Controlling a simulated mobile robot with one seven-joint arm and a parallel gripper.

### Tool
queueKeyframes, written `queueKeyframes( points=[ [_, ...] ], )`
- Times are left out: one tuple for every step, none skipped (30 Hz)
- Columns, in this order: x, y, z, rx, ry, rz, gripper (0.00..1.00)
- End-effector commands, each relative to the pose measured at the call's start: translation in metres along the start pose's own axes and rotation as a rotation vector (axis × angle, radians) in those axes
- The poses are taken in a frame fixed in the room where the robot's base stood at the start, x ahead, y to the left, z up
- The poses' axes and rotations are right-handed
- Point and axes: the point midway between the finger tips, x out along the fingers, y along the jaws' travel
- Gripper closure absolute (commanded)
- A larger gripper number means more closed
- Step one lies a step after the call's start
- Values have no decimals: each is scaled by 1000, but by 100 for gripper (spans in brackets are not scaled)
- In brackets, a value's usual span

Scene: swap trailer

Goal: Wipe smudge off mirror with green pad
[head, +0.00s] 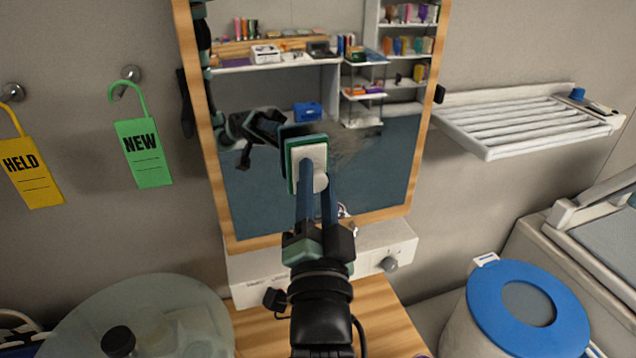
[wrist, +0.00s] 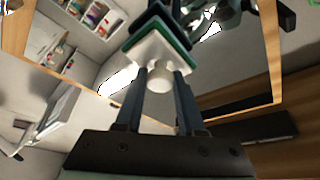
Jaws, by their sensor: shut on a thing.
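The mirror (head: 385,180) hangs on the wall in a light wooden frame and reflects shelves and my arm. A dull grey smudge (head: 352,142) shows on the glass just right of the pad. The green pad (head: 291,172) has a white backing and a round white knob. My gripper (head: 314,190) is shut on the knob and holds the pad upright in front of the glass. The wrist view shows the fingers (wrist: 161,82) around the knob below the pad (wrist: 152,50). The pad's dark reflection lies close behind it; I cannot tell whether it touches the glass.
A green NEW tag (head: 143,152) and yellow HELD tag (head: 32,175) hang at left. A white slatted rack (head: 525,125) juts out at right. Below stand a white ledge with a knob (head: 390,264), a blue-lidded bin (head: 560,308) and a translucent round container (head: 85,310).

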Motion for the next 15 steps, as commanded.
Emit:
queueKeyframes(
  points=[
    [1,-1,0,0,0,-1,100],
    [2,-1,0,0,1,-1,100],
    [3,-1,0,1,0,-1,100],
    [3,-1,1,1,0,-1,100],
    [4,-1,1,1,0,-1,100],
    [4,-1,1,1,0,-1,100],
    [5,-1,2,0,0,-1,100],
    [6,-1,2,0,0,-1,100],
    [6,-1,2,0,0,-1,100],
    [7,-1,2,0,1,-1,100],
    [8,-1,2,0,1,-1,100],
    [8,-1,3,-1,1,-1,100],
    [9,-1,3,-1,1,-1,100],
    [9,-1,3,-1,1,-1,100],
    [10,-1,3,0,1,-1,100]
  ],
)
